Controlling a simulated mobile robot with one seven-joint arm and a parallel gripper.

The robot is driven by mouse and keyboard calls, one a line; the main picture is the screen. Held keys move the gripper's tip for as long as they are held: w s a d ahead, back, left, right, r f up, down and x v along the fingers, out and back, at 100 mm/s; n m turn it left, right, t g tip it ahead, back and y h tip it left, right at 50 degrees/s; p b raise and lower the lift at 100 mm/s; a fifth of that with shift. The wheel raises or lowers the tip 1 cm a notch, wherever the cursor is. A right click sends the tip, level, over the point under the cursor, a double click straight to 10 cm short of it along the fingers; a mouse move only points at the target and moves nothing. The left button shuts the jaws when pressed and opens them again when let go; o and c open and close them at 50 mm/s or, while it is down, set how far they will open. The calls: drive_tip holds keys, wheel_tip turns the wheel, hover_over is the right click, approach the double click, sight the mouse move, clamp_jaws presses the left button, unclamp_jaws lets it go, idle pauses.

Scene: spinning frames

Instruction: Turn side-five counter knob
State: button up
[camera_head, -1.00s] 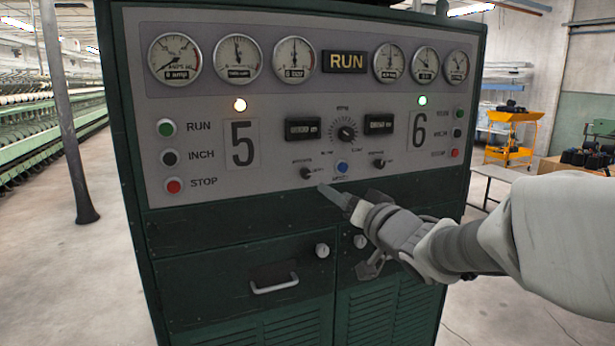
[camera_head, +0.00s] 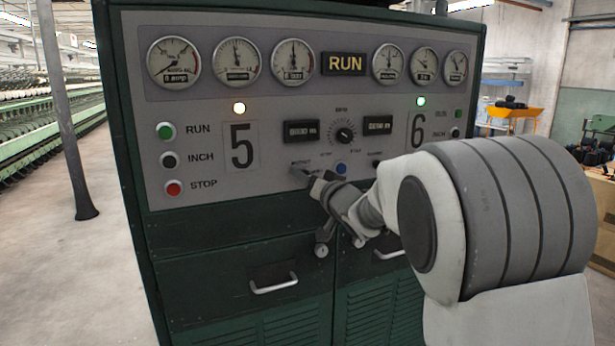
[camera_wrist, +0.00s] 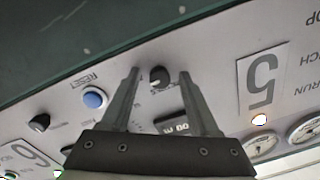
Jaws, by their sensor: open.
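The side-five counter knob (camera_wrist: 159,79) is small, round and dark, on the grey panel below the side-five counter window (camera_head: 301,131). The wrist view shows the panel upside down, with the knob between the two fingertips of my gripper (camera_wrist: 158,72). The fingers are apart, with a gap on each side of the knob; I cannot tell whether they touch the panel. In the head view my gripper (camera_head: 304,173) is at the panel's lower edge and mostly hides this knob.
A blue reset button (camera_wrist: 94,98) sits beside the knob, and the side-six knob (camera_wrist: 40,122) is beyond it. A larger central dial (camera_head: 345,131) is above. Drawer handles (camera_head: 274,284) protrude from the green cabinet below. Open floor (camera_head: 80,270) lies to the left.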

drive_tip(key=shift+c, duration=0.2)
clamp_jaws()
drive_tip(key=shift+n+b, duration=0.35)
drive_tip(key=shift+n, duration=0.05)
drive_tip(key=n+b, duration=0.9)
drive_tip(key=n, duration=0.7)
drive_tip(key=shift+h, duration=0.4)
drive_tip(key=shift+n+b, duration=0.3)
drive_tip(key=shift+n, duration=0.2)
